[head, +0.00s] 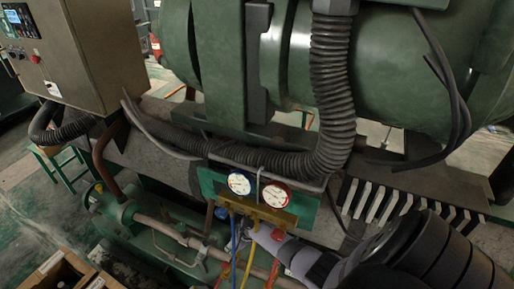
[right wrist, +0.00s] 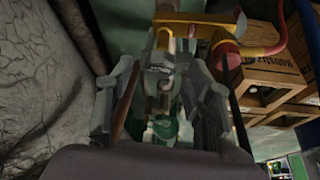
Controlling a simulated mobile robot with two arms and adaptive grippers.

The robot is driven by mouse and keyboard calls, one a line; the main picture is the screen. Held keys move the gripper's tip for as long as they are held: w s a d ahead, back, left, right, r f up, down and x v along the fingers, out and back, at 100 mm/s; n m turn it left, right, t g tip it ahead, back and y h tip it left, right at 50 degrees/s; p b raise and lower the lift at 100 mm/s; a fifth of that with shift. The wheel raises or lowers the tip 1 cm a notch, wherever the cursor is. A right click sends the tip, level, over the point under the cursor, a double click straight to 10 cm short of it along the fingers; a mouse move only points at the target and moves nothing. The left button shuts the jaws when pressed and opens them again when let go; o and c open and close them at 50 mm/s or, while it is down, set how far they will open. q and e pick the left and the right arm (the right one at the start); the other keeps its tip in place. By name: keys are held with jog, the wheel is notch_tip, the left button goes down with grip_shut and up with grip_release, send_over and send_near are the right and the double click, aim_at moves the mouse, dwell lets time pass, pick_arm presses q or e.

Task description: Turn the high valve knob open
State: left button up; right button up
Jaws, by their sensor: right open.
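The gauge manifold hangs in the middle of the head view, with a blue-rimmed gauge (head: 240,184), a red-rimmed gauge (head: 275,194) and a brass body (head: 262,213). A small red knob (head: 278,235) shows below the brass body, under the red-rimmed gauge. My right gripper (head: 270,243) is just below the brass body, close to the red knob; contact cannot be told. In the right wrist view my right gripper (right wrist: 160,80) is open, its two fingers apart. The brass body (right wrist: 205,24) lies beyond the fingertips there, with red parts on it. My left gripper is not in view.
Blue, yellow and red hoses hang under the manifold, the yellow one (head: 247,265) beside my gripper. A thick black corrugated hose (head: 333,90) runs above. A grey control cabinet (head: 85,45) stands at left. Wooden crates (right wrist: 262,75) show in the wrist view.

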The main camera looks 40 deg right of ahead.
jog(key=s+d+r, duration=0.1)
jog(key=s, duration=0.5)
jog(key=s+d+r, duration=0.1)
jog(key=s+r, duration=0.1)
jog(key=s, duration=0.5)
jog(key=shift+s+r, duration=0.2)
jog(key=shift+r, duration=0.1)
jog(key=shift+d, duration=0.1)
